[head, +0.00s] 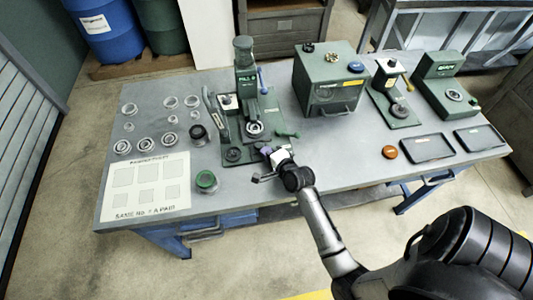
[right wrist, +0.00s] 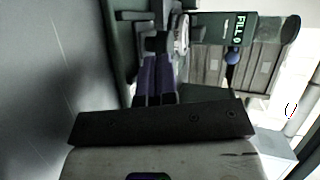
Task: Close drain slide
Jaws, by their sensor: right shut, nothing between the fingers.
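The green ring grinder (head: 245,85) stands on the table left of centre, with its upright column and base plate. Its lit display reads "FILL 0" in the right wrist view (right wrist: 237,28). A round ring-like part (head: 255,129) sits at its front, with a green handle (head: 287,134) to the right. My right gripper (head: 266,150) is at the front edge of the base. Its purple fingers are together and empty in the right wrist view (right wrist: 154,75), close to a dark grey part (right wrist: 156,42). I cannot tell which part is the drain slide or whether they touch. My left gripper is out of view.
Several metal rings (head: 145,145) lie at the left by a white sheet (head: 147,186). A green-topped jar (head: 206,181) stands in front. A green box (head: 328,80), more green machines (head: 440,85) and dark trays (head: 427,148) are to the right.

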